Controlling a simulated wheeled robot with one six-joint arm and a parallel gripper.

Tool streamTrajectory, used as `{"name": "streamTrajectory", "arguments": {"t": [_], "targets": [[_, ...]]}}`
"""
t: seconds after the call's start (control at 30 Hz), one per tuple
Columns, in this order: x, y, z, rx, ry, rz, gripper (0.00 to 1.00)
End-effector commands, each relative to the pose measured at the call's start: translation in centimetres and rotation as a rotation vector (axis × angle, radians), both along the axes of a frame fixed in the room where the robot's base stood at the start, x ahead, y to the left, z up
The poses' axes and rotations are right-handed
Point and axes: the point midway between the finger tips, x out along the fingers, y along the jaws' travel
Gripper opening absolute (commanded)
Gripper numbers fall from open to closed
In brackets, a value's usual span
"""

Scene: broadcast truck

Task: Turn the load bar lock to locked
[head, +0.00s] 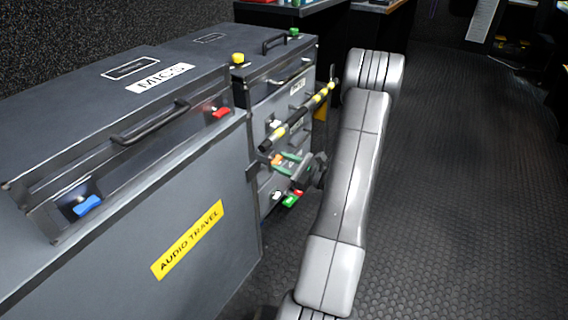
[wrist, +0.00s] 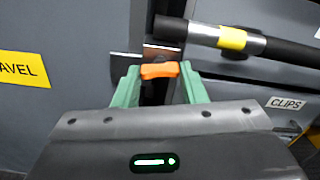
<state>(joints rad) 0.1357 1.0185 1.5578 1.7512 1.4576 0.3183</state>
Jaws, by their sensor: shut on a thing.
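The load bar (head: 300,118) is a dark and silver bar with yellow bands, running across the front of the drawer case. It also shows in the wrist view (wrist: 232,40), at upper right. The load bar lock (wrist: 159,71) is a small orange piece at the near end, below the bar; in the head view it is a small orange spot (head: 276,159). My gripper (wrist: 160,74) has green fingers, one on each side of the orange lock, and is shut on it. In the head view my gripper (head: 284,162) is partly hidden by its own body. The lock's marking cannot be read.
A grey case (head: 190,210) labelled AUDIO TRAVEL stands close at left, with a handle (head: 150,122), a blue latch (head: 88,205) and a red latch (head: 221,112). The drawer case (head: 262,62) stands behind it. Dark studded floor (head: 450,200) is clear at right.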

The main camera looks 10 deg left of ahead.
Motion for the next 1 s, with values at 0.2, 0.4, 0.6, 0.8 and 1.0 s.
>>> {"name": "streamTrajectory", "arguments": {"t": [0.2, 0.4, 0.6, 0.8, 1.0], "targets": [[-0.01, -0.02, 0.38, 0.054, 0.151, 0.000, 0.15], [-0.01, -0.02, 0.08, 0.085, 0.236, 0.000, 0.15], [0.00, -0.02, -0.02, 0.087, 0.239, 0.000, 0.15], [-0.01, -0.02, -0.02, 0.086, 0.238, 0.000, 0.60], [-0.01, -0.02, -0.01, 0.086, 0.237, 0.000, 0.60]]}}
